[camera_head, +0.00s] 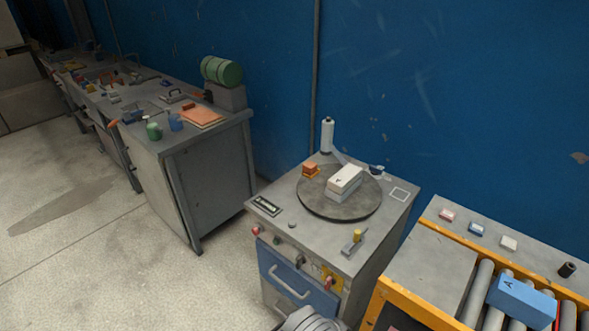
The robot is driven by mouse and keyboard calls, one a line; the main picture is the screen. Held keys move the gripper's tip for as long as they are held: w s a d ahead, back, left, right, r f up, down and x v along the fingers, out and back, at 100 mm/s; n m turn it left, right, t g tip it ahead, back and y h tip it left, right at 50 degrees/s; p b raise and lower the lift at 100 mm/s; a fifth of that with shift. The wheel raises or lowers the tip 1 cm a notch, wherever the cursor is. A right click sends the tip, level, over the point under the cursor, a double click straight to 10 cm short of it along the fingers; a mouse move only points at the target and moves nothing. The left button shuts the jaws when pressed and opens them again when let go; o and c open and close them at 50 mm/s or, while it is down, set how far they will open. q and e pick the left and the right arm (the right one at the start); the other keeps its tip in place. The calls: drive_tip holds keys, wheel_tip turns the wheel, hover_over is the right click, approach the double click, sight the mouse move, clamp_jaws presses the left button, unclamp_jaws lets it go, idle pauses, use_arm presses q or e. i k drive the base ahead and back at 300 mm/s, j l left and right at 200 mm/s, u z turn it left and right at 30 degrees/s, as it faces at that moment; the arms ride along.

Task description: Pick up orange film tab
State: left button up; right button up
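A small orange block-like piece (310,169) sits at the left back edge of the dark round turntable (335,209) on the grey cabinet. It is the orange thing nearest the film roll, but it is too small to tell whether it is the film tab. A white upright film roll (327,136) stands behind the turntable, with a pale strip running from its foot to the right. A white box (344,180) marked with a letter lies on the turntable. Neither of my grippers can be made out; only a grey ribbed part of mine shows at the bottom edge.
A roller conveyor (415,305) with an orange frame and a blue box (521,301) is at the right. A cluttered grey workbench (208,140) stands at the left. Open floor lies left.

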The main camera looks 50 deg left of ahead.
sight(310, 167)
drive_tip(key=u, duration=1.5)
drive_tip(key=i+j+u, duration=0.15)
drive_tip(key=i+j, duration=0.35)
drive_tip(key=i+j+u, duration=0.15)
drive_tip(key=i+j, duration=0.25)
drive_tip(key=i+j+u, duration=0.15)
drive_tip(key=i+j, duration=0.2)
drive_tip(key=i, duration=0.3)
